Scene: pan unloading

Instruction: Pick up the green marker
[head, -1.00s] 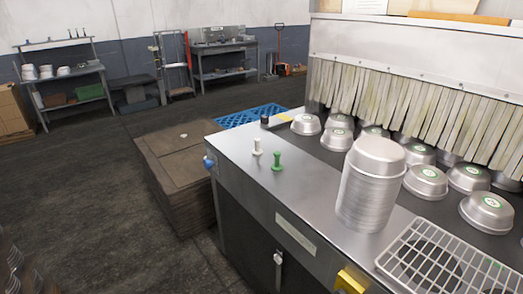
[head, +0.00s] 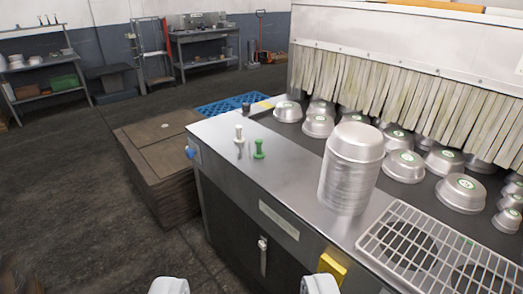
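The green marker (head: 259,149) stands upright on the steel counter (head: 236,175), near its left end. A white marker (head: 239,134) of like shape stands just behind it to the left. My gripper (head: 244,288) shows at the bottom edge as two white finger parts set wide apart, with nothing seen between them. It is open, in front of the counter and well short of the green marker. The lower parts of the fingers are cut off by the frame.
A tall stack of metal pans (head: 350,168) stands right of the green marker. Several upturned pans (head: 404,165) lie behind it before a strip curtain (head: 385,85). A wire rack (head: 430,250) is at the right. Brown stacked sheets (head: 160,150) stand left of the counter.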

